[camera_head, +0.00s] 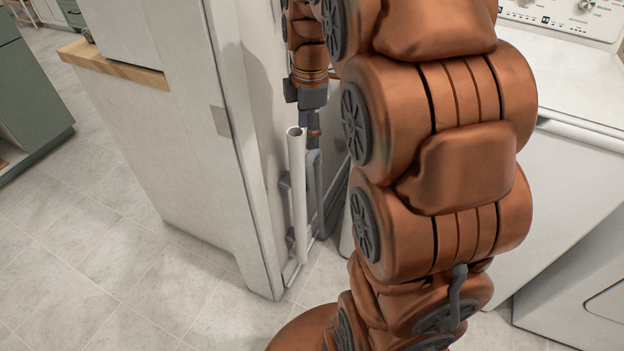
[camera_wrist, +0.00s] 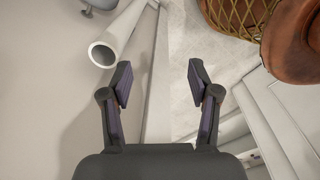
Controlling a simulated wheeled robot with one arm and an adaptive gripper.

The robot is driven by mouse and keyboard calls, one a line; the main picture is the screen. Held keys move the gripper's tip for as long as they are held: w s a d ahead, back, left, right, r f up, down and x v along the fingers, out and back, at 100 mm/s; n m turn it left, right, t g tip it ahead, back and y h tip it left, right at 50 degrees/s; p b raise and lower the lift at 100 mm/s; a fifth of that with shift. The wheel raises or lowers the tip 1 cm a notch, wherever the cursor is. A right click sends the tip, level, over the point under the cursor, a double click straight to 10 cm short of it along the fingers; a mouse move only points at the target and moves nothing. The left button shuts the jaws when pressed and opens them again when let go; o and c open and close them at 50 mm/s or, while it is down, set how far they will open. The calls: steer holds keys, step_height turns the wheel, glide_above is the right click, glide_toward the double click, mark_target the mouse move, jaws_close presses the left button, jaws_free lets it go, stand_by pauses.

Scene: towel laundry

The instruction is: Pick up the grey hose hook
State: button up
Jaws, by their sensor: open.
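A grey bent piece that looks like the hose hook (camera_head: 315,180) stands just right of an upright white pipe (camera_head: 297,195), beside the white side panel. My gripper (camera_head: 313,130) is above it, close to the pipe's top, and partly hidden by the pipe. In the wrist view my gripper (camera_wrist: 158,82) is open, with nothing between its fingers. There the open end of the white pipe (camera_wrist: 103,54) is left of the fingers. I cannot make out the hook clearly in the wrist view; a small grey part (camera_wrist: 100,4) shows at its top edge.
A white panel (camera_head: 225,130) stands close on the left, with a wooden board (camera_head: 115,65) beyond it. A white washer (camera_head: 580,90) is on the right. The gap between is narrow. The tiled floor (camera_head: 90,250) is clear at left.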

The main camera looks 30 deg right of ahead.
steer(key=w+d+f+n+b, duration=0.5)
steer(key=w+d+f+b, duration=0.1)
steer(key=d+f, duration=0.2)
steer(key=n+t+y+b, duration=0.1)
steer(key=n+b, duration=0.2)
steer(key=n, duration=0.1)
glide_above(314, 152)
steer(key=d, duration=0.2)
step_height(314, 152, down, 8)
steer(key=shift+a+f, duration=0.1)
steer(key=shift+f, duration=1.45)
steer(key=shift+w+a+f+b, duration=0.15)
steer(key=shift+w+f+b, duration=0.1)
steer(key=shift+f, duration=0.55)
steer(key=shift+w+a+f+b, duration=0.1)
steer(key=shift+w+f+b, duration=0.15)
steer(key=shift+f, duration=0.55)
steer(key=shift+w+a+f+b, duration=0.15)
steer(key=shift+w+f+b, duration=0.1)
steer(key=shift+f, duration=0.55)
steer(key=shift+c, duration=0.2)
jaws_close()
